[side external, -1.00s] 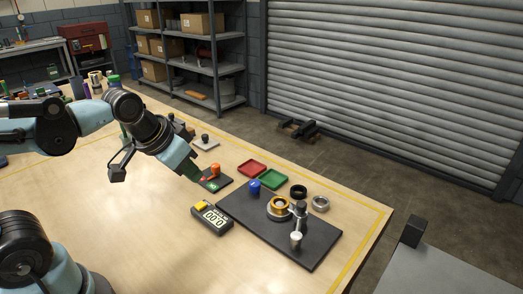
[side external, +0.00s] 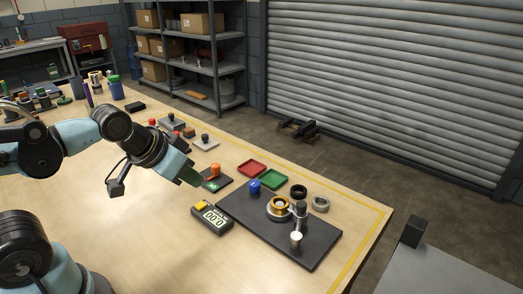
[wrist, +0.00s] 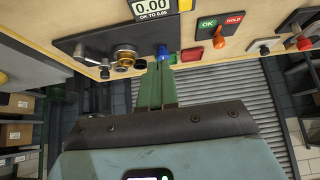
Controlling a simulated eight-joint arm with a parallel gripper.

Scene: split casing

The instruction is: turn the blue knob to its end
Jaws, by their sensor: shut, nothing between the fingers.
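The blue knob (side external: 254,187) stands upright near the left corner of a dark plate (side external: 318,253). It also shows in the wrist view (wrist: 163,52), just beyond my fingertips. My gripper (side external: 199,183), with green fingers, is in the air to the left of the knob, apart from it in the side view. In the wrist view my gripper (wrist: 156,66) has its fingers close together with nothing between them. The gap from the fingertips to the knob is hard to judge.
An orange handle (side external: 214,170) on a small dark panel stands near my fingertips. A gauge reading 0.00 (side external: 212,218) lies in front. A brass-ringed part (side external: 279,205) and a metal post (side external: 297,238) are on the plate. Red (side external: 252,168) and green (side external: 273,179) trays lie behind.

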